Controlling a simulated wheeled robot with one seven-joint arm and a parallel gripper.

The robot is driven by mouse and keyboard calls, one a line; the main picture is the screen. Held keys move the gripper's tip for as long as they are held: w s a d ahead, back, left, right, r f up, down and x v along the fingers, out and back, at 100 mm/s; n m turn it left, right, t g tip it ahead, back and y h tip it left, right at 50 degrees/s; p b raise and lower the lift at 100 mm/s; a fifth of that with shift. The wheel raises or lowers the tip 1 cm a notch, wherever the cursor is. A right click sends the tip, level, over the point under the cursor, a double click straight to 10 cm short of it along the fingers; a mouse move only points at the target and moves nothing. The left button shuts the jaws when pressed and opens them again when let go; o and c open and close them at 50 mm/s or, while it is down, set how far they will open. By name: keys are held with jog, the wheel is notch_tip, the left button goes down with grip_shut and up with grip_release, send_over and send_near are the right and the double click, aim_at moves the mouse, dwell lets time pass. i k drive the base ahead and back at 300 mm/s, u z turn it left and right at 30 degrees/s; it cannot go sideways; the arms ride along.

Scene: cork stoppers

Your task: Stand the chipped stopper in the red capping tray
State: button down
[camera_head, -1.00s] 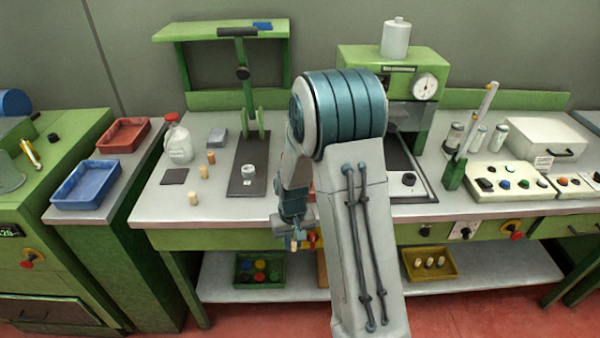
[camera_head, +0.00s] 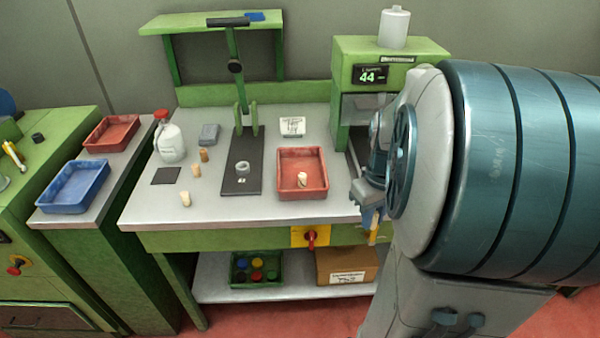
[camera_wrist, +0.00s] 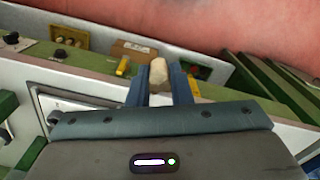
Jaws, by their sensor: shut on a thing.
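My gripper (camera_wrist: 159,84) is shut on a pale tan stopper (camera_wrist: 158,70), whose end looks uneven; I cannot be sure that it is the chipped one. In the head view my gripper (camera_head: 371,213) hangs at the bench's front edge, right of a red tray (camera_head: 302,193), partly hidden by my arm. That tray holds one pale stopper (camera_head: 301,180); whether it stands or leans is unclear. A second red tray (camera_head: 111,133) lies on the left side bench and looks empty. Three loose stoppers stand on the bench left: a brown one (camera_head: 204,155) and two paler ones (camera_head: 196,170) (camera_head: 186,199).
A press with a dark base plate (camera_head: 241,180) stands left of the nearer red tray. A blue tray (camera_head: 73,187), a white jug (camera_head: 170,138) and a green machine (camera_head: 390,62) are around. A yellow panel with a red knob (camera_head: 310,237) is on the bench front.

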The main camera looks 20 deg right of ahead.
aim_at(301, 168)
jog(key=i, duration=0.9)
